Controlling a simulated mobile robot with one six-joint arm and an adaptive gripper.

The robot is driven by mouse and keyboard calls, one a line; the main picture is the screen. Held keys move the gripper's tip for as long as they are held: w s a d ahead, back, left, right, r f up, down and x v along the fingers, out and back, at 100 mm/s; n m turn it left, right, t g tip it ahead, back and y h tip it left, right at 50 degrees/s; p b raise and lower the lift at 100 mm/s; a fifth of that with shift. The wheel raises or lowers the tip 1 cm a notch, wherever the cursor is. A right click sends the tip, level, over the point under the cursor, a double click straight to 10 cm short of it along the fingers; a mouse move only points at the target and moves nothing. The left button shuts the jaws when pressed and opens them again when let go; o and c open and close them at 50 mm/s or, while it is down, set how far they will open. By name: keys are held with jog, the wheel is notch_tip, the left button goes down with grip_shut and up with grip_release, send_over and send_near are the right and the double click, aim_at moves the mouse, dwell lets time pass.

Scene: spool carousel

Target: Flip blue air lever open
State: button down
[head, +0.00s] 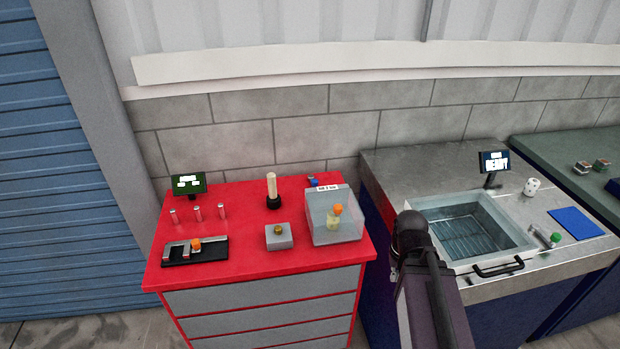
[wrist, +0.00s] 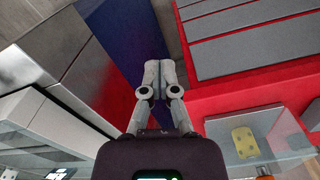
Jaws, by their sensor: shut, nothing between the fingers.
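A small blue part (head: 313,181), which looks like the air lever, sits at the back of the red cabinet top, behind the clear box. It is too small and partly hidden to tell its position. My gripper (wrist: 159,76) is shut and empty in the wrist view. Its fingers show over the gap between the red cabinet and the blue side of the steel sink unit, away from the blue part. In the head view my arm is at the lower middle right and the fingers cannot be made out.
The clear box (head: 322,228) on the red cabinet (head: 230,262) holds a yellow part with an orange top. A pale upright spool (head: 271,187) and a grey block (head: 279,238) stand left of it. The sink basin (head: 468,235) with a black handle (head: 497,268) is at right.

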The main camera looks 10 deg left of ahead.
aim_at(309, 177)
jog(key=w+a+r+n+p, duration=0.2)
jog(key=w+a, duration=0.3)
jog(key=w, duration=0.5)
jog(key=w+a+r+n+y+p, duration=0.1)
jog(key=w+a+r+n+p, duration=0.1)
jog(key=w+a, duration=0.4)
jog(key=w+a+r+n+t+y+p, duration=0.1)
jog(key=w+a+r+n+p, duration=0.2)
jog(key=w, duration=1)
jog(key=shift+w+a+r+n, duration=0.15)
jog(key=shift+w+a+n, duration=0.05)
jog(key=shift+a+n, duration=0.4)
jog(key=shift+w+a+r+n, duration=0.1)
jog(key=shift+w+a+n, duration=0.1)
jog(key=shift+a+n, duration=0.4)
jog(key=w+a+r+n+y, duration=0.1)
jog(key=w+a+n, duration=0.4)
jog(key=w+a, duration=0.6)
jog(key=shift+w+a+y+p, duration=0.3)
jog(key=shift+w+p, duration=0.05)
jog(key=shift+w, duration=0.05)
jog(key=shift+r, duration=0.1)
jog(key=b+x, duration=0.9)
jog(key=x, duration=0.1)
jog(key=shift+b, duration=0.3)
jog(key=shift+d, duration=0.15)
jog(key=shift+s+d, duration=0.25)
jog(key=shift+d, duration=0.6)
jog(key=shift+s+d, duration=0.3)
jog(key=shift+d, duration=0.6)
